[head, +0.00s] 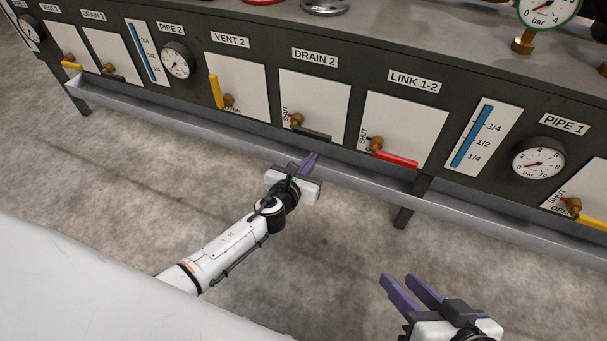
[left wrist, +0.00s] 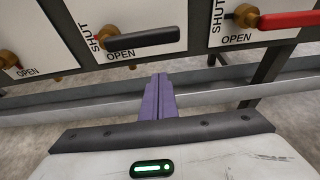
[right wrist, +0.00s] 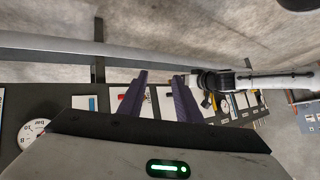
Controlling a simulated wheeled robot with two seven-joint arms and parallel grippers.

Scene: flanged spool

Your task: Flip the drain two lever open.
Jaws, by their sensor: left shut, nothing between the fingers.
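The drain two lever is a black handle (head: 314,134) on a brass pivot, on the white plate under the DRAIN 2 label. It lies sideways, pointing right from the pivot along the OPEN word, with the SHUT word uncovered. In the left wrist view the black handle (left wrist: 145,41) is just beyond my fingertips. My left gripper (head: 311,158) is shut and empty, just below the handle and apart from it; its purple fingers (left wrist: 159,80) are together. My right gripper (head: 402,278) is open and empty, low at the right, away from the panel.
The red LINK 1-2 lever (head: 396,159) is close on the right. The yellow VENT 2 lever (head: 214,91) stands upright on the left. A grey rail (head: 365,181) runs below the plates. Floor in front is clear.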

